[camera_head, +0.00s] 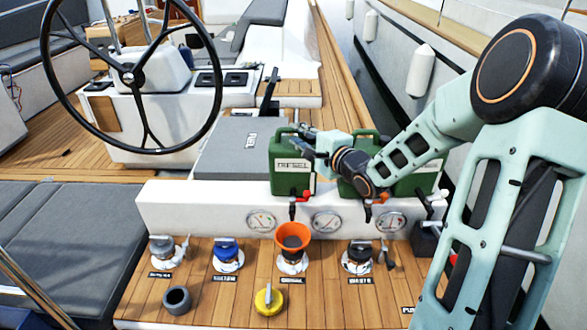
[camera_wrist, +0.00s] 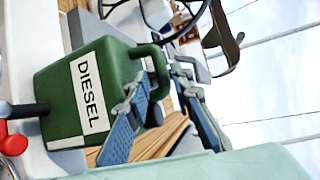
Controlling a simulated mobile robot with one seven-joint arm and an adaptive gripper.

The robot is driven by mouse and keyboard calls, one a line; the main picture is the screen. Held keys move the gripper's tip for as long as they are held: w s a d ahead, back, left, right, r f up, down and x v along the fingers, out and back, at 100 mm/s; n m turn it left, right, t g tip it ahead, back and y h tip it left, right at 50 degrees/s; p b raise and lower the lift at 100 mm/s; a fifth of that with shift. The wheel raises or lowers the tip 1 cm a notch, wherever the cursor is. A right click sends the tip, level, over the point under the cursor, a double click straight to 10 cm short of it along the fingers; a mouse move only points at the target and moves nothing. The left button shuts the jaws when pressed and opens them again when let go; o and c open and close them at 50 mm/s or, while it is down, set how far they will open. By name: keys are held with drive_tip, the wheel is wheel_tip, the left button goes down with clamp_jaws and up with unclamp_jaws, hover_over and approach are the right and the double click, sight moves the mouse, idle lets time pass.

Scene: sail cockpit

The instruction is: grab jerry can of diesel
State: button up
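A green jerry can (camera_head: 283,178) with a white DIESEL label stands upright on the white ledge in the head view. It fills the left of the wrist view (camera_wrist: 65,118), turned sideways, with its label readable. My gripper (camera_head: 304,142) is at the top of this can. In the wrist view, the blue-grey fingers of my gripper (camera_wrist: 160,82) are apart, and the can's handle (camera_wrist: 158,62) shows between them. One finger overlaps the can's face; whether either touches the handle I cannot tell. A second green can (camera_head: 425,180) stands to the right, partly hidden by my arm.
Gauges (camera_head: 326,221) line the ledge front. An orange funnel (camera_head: 293,236) sits in a deck filler, with a yellow cap (camera_head: 269,300) nearby. A grey box (camera_head: 238,150) is left of the diesel can. The steering wheel (camera_head: 128,75) stands farther left.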

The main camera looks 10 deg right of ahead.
sight(292, 131)
drive_tip(key=x, duration=0.4)
drive_tip(key=shift+w, duration=0.1)
drive_tip(key=shift+r, duration=0.1)
drive_tip(key=shift+c, duration=0.6)
clamp_jaws()
drive_tip(key=shift+r, duration=0.2)
